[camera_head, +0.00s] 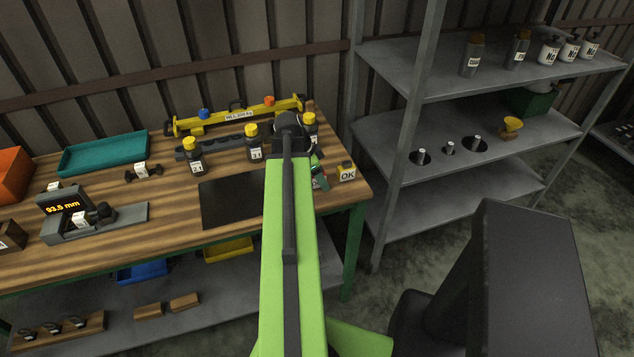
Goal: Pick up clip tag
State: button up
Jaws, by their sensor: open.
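A small white block-like tag marked "OK" (347,173), with a dark and yellow top, stands near the right front corner of the workbench. It is the likeliest clip tag, but I cannot be sure. My green arm reaches over the bench from below. My gripper (318,170) shows only in part past the arm's end, just left of the "OK" tag and apart from it. It is open, and its fingertips are mostly hidden by the arm.
Yellow-capped bottles (253,143) stand behind a dark plate (231,200) on the workbench (170,215). A yellow level-like bar (240,115) lies at the back. A teal tray (104,153) and a gauge reading 93.5 mm (68,203) are left. A grey shelf (450,165) stands right.

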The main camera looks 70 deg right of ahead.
grip_shut()
dwell(0.3)
